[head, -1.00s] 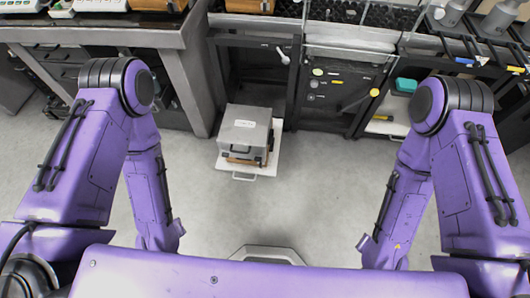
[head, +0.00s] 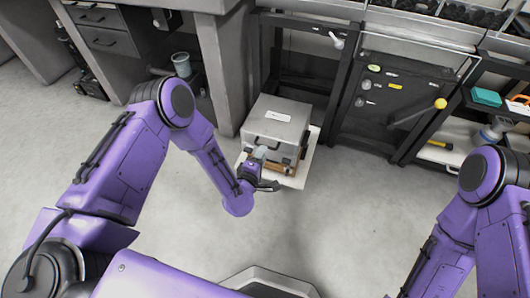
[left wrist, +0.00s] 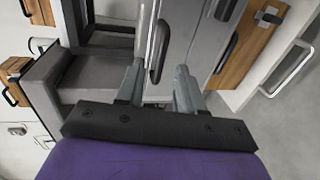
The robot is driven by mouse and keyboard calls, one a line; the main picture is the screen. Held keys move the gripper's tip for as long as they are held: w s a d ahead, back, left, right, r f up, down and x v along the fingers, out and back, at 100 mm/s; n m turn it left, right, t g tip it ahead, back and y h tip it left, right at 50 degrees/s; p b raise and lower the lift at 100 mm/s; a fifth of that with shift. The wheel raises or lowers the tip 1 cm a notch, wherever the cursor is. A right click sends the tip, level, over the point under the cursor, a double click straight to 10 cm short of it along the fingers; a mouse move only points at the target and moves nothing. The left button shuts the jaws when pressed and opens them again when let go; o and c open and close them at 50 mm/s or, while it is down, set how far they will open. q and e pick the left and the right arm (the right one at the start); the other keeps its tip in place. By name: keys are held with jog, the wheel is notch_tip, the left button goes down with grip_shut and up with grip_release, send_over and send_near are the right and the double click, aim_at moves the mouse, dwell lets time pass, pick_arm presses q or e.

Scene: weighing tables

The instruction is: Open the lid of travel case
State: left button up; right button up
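The travel case (head: 277,117) is a silver-grey box with a pale label on top, and its lid is closed. Its front has dark fittings and a wooden band low down. My left gripper (head: 265,168) is at the case's front, in front of part of it; contact cannot be told. In the left wrist view, the two fingers of my left gripper (left wrist: 159,68) are spread apart, with the case's grey face (left wrist: 185,45) and a black handle (left wrist: 160,52) just beyond them. My right arm is at the lower right of the head view; its gripper is out of view.
The case stands on a white board (head: 305,165) near the floor. A grey desk (head: 212,60) is to its left and a dark cabinet (head: 385,105) to its right. The grey floor (head: 345,215) in front is clear.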

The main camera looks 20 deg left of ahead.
pick_arm(q)
jog(key=x, duration=0.4)
jog(key=shift+f+b, duration=0.1)
jog(key=shift+b, duration=0.2)
grip_shut()
